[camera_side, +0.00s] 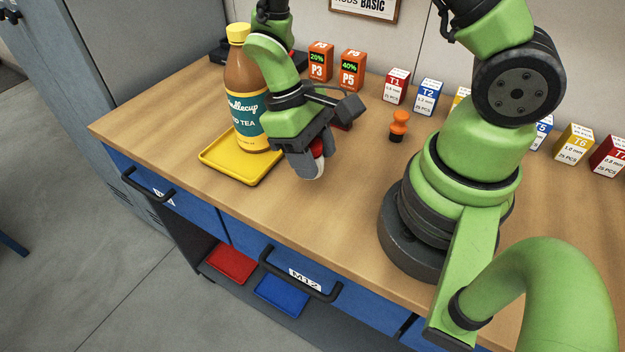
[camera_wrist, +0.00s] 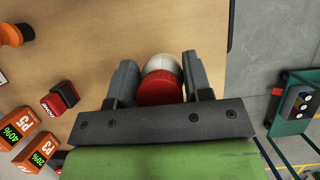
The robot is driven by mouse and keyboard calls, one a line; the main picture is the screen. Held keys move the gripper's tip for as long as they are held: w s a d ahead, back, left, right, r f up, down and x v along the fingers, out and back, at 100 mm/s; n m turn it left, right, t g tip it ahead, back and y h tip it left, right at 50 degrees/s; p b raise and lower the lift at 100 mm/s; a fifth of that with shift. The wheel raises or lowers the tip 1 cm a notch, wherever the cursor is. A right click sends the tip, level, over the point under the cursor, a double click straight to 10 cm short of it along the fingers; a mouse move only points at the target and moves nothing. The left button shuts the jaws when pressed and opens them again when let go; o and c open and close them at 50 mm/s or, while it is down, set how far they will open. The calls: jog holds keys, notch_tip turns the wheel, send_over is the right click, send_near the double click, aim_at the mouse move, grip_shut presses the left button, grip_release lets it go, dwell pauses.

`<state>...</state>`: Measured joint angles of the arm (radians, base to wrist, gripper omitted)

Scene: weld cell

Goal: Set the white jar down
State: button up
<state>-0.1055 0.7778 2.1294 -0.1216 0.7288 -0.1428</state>
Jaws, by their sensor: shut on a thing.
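The white jar (camera_side: 319,172) with a red lid is between the fingers of my gripper (camera_side: 311,165), over the wooden bench top to the right of the yellow tray. In the wrist view the red lid (camera_wrist: 158,88) faces the camera and the white body (camera_wrist: 161,64) shows past it. My gripper (camera_wrist: 160,80) is shut on the jar, with a dark finger on each side. The fingers hide much of the jar in the side view. I cannot tell whether its base touches the bench.
A large iced tea bottle (camera_side: 243,95) stands on the yellow tray (camera_side: 222,163). An orange-and-black piece (camera_side: 398,127) stands to the right; several small boxes line the back. A red-and-black block (camera_wrist: 60,98) shows in the wrist view. Bare wood (camera_side: 335,215) lies in front.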

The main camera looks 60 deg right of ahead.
jog(key=shift+f, duration=2.8)
jog(key=shift+f, duration=0.1)
jog(key=o, duration=1)
jog(key=v, duration=1.2)
notch_tip(320, 180, up, 11)
jog(key=m+t+y, duration=0.1)
jog(key=m+t, duration=0.1)
jog(key=t, duration=0.3)
send_over(313, 195)
jog(key=w, duration=0.2)
jog(key=s+r+m+t, duration=0.1)
jog(key=s+r+t, duration=0.2)
jog(key=s, duration=0.1)
jog(key=s+r+m+t+y, duration=0.1)
jog(key=s+r+t, duration=0.2)
jog(key=s+r, duration=0.1)
jog(key=shift+r+t, duration=0.35)
jog(key=shift+t, duration=0.05)
